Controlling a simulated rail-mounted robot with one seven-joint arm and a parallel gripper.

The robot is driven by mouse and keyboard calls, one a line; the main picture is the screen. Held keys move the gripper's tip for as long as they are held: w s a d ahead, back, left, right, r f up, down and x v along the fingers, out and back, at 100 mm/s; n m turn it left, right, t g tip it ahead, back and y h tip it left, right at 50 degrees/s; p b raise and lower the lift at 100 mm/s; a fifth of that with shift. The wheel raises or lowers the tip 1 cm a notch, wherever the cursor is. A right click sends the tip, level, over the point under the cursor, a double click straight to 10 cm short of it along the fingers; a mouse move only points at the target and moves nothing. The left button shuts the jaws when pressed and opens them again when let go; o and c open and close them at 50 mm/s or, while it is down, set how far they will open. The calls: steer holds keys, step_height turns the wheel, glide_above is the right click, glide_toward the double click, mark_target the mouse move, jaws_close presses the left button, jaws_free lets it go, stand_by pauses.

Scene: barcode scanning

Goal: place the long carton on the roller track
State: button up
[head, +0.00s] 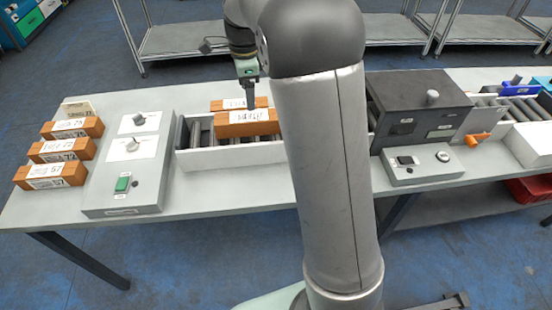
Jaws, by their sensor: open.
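A brown carton with a white label (240,130) sits on the roller track (205,160), a white-walled channel with grey rollers. Another brown labelled carton (222,105) shows just behind it; whether it rests on the rollers is hidden. I cannot tell for sure which is the long carton. My gripper (250,104) points down at these two cartons, its dark fingertips close to the front carton's top rear edge. The jaws are open; any contact is too small to tell. My arm hides the track's right part.
Several brown cartons (63,151) lie in a row at the table's left. A grey control panel (121,195) with a green button stands left of the track. A dark scanner box (405,105) and a small control box (422,166) stand right of my arm.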

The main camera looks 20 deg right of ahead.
steer(key=s+f+n, duration=0.2)
steer(key=s+n, duration=0.8)
steer(key=s, duration=0.5)
steer(key=s+f+n, duration=0.2)
steer(key=s+n, duration=0.7)
steer(key=s, duration=0.7)
steer(key=shift+a+f+n, duration=0.3)
steer(key=shift+a+n, duration=0.1)
